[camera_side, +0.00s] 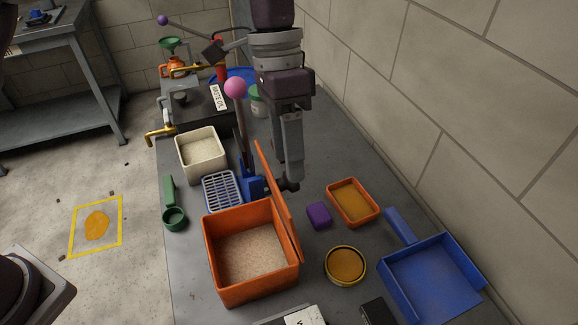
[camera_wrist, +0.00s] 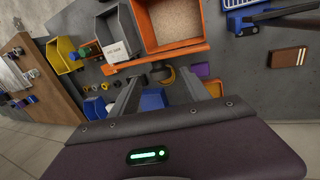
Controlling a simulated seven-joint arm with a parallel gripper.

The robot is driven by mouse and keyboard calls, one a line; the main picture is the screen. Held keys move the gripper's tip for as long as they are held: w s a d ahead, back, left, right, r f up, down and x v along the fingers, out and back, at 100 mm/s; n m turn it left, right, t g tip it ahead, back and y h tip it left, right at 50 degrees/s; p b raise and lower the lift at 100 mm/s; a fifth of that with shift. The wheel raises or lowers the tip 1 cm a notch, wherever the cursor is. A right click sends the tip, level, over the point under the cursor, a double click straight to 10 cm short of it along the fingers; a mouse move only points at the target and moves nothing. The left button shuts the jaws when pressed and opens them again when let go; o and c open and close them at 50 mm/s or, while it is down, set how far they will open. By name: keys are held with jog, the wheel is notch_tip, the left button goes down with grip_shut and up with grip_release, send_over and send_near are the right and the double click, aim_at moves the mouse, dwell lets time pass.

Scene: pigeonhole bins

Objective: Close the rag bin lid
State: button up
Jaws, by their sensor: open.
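An orange bin (camera_side: 253,285) stands open on the grey bench in the side view, with pale grainy material inside; no label on it is readable. Its orange lid (camera_side: 277,205) stands nearly upright along the bin's right edge. In the wrist view the bin (camera_wrist: 145,35) is at the top, with the lid (camera_wrist: 155,58) seen almost edge-on below it. My gripper (camera_side: 289,184) points down just right of and behind the lid, near its upper part. In the wrist view my gripper's fingers (camera_wrist: 160,80) are apart with nothing held. Whether a finger touches the lid I cannot tell.
A blue clamp-like base (camera_side: 250,184) with a pink-knobbed rod stands close left of my gripper. A purple block (camera_side: 319,215), orange tray (camera_side: 353,202), round tin (camera_side: 345,265) and blue dustpan (camera_side: 430,278) lie right of the lid. A cream bin (camera_side: 201,165) stands behind left.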

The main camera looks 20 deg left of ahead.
jog(key=shift+x, duration=1.55)
grip_shut()
jog(key=shift+r, duration=0.1)
